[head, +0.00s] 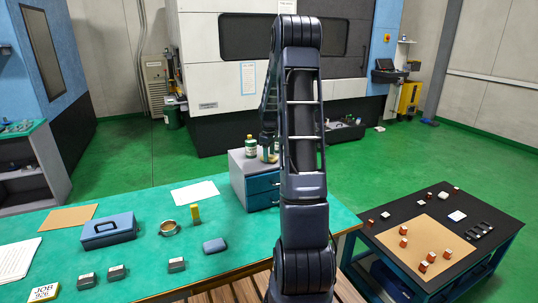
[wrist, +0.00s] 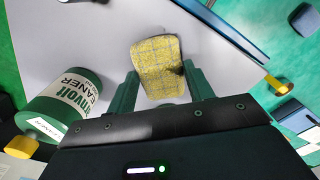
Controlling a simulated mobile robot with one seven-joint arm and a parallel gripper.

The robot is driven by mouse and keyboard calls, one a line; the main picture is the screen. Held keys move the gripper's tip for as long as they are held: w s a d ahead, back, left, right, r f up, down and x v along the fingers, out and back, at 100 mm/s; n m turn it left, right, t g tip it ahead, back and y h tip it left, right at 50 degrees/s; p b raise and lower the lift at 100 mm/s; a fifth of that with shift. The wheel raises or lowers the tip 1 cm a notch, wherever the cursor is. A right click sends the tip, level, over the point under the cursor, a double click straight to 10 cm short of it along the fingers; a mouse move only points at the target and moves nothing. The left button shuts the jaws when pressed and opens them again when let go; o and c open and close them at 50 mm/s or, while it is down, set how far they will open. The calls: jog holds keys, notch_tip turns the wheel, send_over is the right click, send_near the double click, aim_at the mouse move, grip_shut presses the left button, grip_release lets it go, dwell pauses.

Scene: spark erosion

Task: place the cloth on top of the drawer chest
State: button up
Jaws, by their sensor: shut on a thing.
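The cloth is a yellow checked piece (wrist: 157,65), seen in the wrist view between the two dark green fingers of my gripper (wrist: 163,92). My gripper is shut on it. The drawer chest (head: 262,188), grey with blue drawers, stands at the back of the green bench in the head view. Its pale grey top (wrist: 100,28) lies below the cloth in the wrist view. I cannot tell whether the cloth touches the top. In the head view my arm hides part of the chest and much of the gripper.
A green cleaner bottle (wrist: 65,105) stands on the chest top, close left of my gripper. On the bench are a yellow cylinder (head: 195,214), a metal ring (head: 169,228), a blue case (head: 109,230) and a white sheet (head: 195,193). A black-topped table (head: 400,265) stands at right.

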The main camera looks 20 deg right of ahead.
jog(key=o, duration=1)
jog(key=shift+f, duration=0.1)
jog(key=shift+c, duration=0.2)
notch_tip(320, 180, up, 11)
jog(key=s+a+r+m+t, duration=0.1)
jog(key=s+a+r+m, duration=0.1)
jog(key=s+a+r, duration=0.55)
jog(key=s+a+m+t, duration=0.1)
jog(key=s+a+m, duration=0.1)
jog(key=s, duration=0.8)
jog(key=s+a+m+t, duration=0.1)
jog(key=s+a, duration=0.4)
jog(key=s, duration=0.5)
jog(key=s+a+m+t, duration=0.1)
jog(key=s+a+m, duration=0.2)
jog(key=s, duration=0.7)
jog(key=shift+s+a+r+t, duration=0.3)
jog(key=shift+a+r, duration=0.15)
jog(key=shift+a, duration=0.1)
